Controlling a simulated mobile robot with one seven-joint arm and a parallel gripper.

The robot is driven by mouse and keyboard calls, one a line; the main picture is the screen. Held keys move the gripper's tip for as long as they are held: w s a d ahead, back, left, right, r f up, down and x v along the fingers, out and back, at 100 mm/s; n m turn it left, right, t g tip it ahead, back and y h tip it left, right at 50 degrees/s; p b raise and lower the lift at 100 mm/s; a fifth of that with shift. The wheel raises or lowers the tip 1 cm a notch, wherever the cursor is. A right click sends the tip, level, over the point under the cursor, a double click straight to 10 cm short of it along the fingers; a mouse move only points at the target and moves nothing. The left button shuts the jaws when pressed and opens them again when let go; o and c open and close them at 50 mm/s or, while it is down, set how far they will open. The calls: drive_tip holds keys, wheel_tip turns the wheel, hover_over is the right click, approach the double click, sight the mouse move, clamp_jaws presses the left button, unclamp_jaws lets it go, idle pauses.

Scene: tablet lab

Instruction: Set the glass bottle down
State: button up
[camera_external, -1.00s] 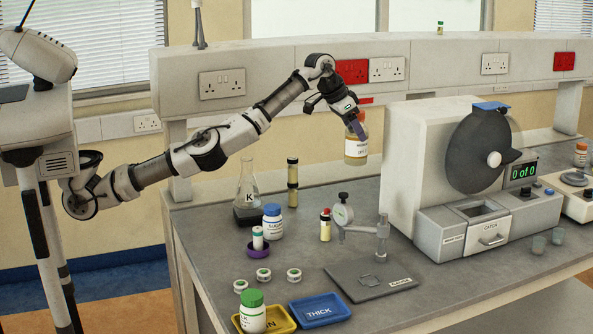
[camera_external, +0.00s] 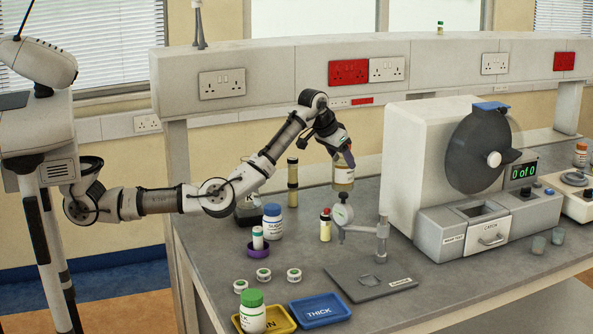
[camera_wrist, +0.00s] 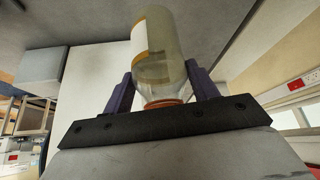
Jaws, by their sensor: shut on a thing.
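The glass bottle (camera_external: 343,174) is clear with yellowish contents and a pale label. In the wrist view the bottle (camera_wrist: 158,50) stands between the two purple fingers, its orange-brown neck at the gripper end. My gripper (camera_external: 340,154) is shut on the bottle's neck end from above. The bottle hangs roughly upright. In the outside view its base appears just above and behind the dial gauge (camera_external: 342,214); whether it touches the bench (camera_external: 230,290) cannot be told.
The gauge stand (camera_external: 383,238) is in front of the bottle. A large white machine (camera_external: 410,150) stands right. Several tubs and two trays (camera_external: 320,310) lie nearer the front.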

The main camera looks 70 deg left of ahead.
sight(340, 187)
wheel_tip(340, 187, down, 10)
drive_tip(key=shift+r+p, duration=0.25)
drive_tip(key=shift+p, duration=0.35)
drive_tip(key=shift+f, duration=0.15)
drive_tip(key=o, duration=1.3)
drive_tip(key=b+v, duration=0.2)
drive_tip(key=v, duration=1)
